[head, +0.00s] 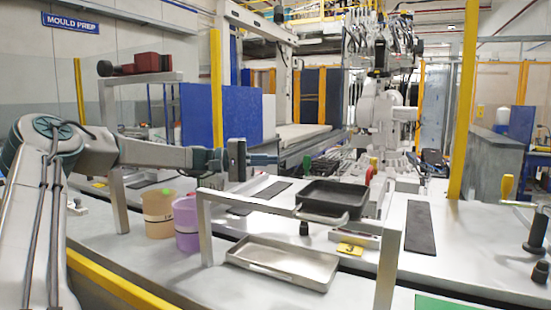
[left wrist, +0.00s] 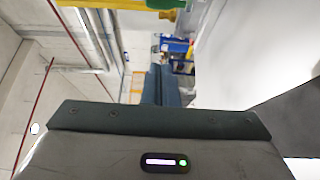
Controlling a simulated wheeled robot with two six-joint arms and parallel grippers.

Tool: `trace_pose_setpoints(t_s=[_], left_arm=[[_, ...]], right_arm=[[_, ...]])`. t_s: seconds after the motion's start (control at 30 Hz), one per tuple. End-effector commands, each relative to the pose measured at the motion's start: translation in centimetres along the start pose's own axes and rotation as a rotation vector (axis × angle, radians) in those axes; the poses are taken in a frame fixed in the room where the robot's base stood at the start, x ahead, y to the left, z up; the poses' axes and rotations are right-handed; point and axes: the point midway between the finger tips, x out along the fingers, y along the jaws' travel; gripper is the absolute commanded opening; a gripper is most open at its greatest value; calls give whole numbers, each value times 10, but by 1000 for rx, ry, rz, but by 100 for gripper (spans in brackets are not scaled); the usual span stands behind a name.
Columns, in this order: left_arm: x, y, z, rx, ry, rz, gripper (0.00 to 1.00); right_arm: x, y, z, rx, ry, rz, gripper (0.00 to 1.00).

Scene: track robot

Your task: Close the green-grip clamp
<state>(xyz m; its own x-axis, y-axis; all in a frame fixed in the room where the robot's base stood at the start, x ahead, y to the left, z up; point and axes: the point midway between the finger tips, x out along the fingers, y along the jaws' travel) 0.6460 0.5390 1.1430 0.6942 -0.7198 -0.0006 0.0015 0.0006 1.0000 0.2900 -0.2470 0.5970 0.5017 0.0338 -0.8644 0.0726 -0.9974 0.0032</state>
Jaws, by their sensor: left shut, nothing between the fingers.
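A small green grip (head: 168,191) shows just above the rim of a tan cup at the left in the head view. The rest of that clamp is hidden behind the cup, so I cannot tell its handle position. My left gripper (head: 278,160) is shut and empty, reaching right above the table, to the right of the green grip and higher in the picture. Its shut fingers also show in the left wrist view (left wrist: 160,85), where no green-grip clamp can be made out. My right gripper is not in view.
The tan cup (head: 158,224) and a purple cup (head: 186,240) stand on the left. A metal frame (head: 206,235) spans a silver tray (head: 285,276). A black tray (head: 335,212) sits behind it. Clamps with a red grip (head: 369,176) and a yellow grip (head: 507,186) stand right.

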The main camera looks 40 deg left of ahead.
Motion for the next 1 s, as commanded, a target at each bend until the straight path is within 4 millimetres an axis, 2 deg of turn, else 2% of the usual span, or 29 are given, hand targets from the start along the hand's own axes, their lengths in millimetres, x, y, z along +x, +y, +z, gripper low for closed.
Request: trace_pose_setpoints(t_s=[0.5, 0.6, 0.8, 1.0], left_arm=[[95, -1, 0, 2, -1, -4, 0], [86, 2, 12, -2, 2, 5, 0], [80, 1, 30, -1, 2, 4, 0], [77, 0, 38, 0, 1, 2, 0]], right_arm=[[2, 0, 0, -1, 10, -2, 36], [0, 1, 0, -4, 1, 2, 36], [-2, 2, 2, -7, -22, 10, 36], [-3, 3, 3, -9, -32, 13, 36]])
